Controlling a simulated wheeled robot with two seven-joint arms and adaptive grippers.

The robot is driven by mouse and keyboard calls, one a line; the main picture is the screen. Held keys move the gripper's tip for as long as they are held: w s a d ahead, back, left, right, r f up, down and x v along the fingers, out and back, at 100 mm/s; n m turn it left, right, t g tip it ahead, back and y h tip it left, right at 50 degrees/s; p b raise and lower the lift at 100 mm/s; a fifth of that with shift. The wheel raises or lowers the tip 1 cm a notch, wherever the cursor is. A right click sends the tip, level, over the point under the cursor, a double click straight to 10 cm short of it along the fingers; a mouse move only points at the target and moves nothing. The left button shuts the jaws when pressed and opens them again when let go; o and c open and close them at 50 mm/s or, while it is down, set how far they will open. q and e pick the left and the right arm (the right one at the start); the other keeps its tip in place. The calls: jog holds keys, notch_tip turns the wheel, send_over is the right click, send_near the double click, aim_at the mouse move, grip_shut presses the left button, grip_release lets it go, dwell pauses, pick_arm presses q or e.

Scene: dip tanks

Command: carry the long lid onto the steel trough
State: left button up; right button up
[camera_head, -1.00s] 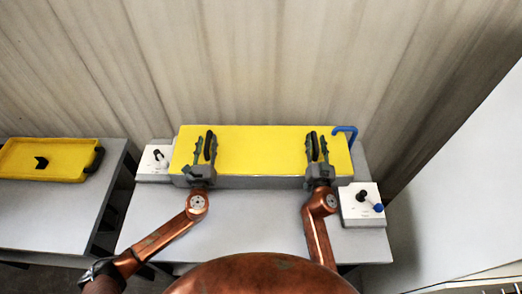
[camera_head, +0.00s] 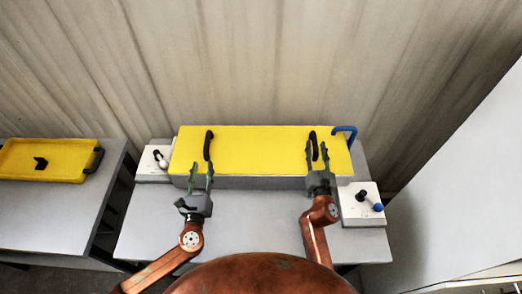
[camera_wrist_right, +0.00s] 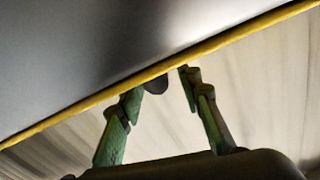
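The long yellow lid (camera_head: 260,152) lies level on top of the grey steel trough (camera_head: 255,183), whose front wall shows below it; the inside is hidden. The lid has a black left handle (camera_head: 208,145) and a black right handle (camera_head: 313,146). My left gripper (camera_head: 201,170) is open and empty, in front of the left handle and apart from it. My right gripper (camera_head: 316,150) is open, its fingers near the right handle. In the right wrist view the gripper (camera_wrist_right: 160,85) shows a gap between its fingers, with the lid's yellow edge (camera_wrist_right: 90,103) beyond.
White control boxes stand at the left (camera_head: 154,163) and right (camera_head: 361,204) of the trough. A blue hooked pipe (camera_head: 351,132) rises at its right end. A yellow tray (camera_head: 50,175) sits on a separate table at far left. The bench front (camera_head: 255,225) is clear.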

jog(key=shift+s, duration=2.2)
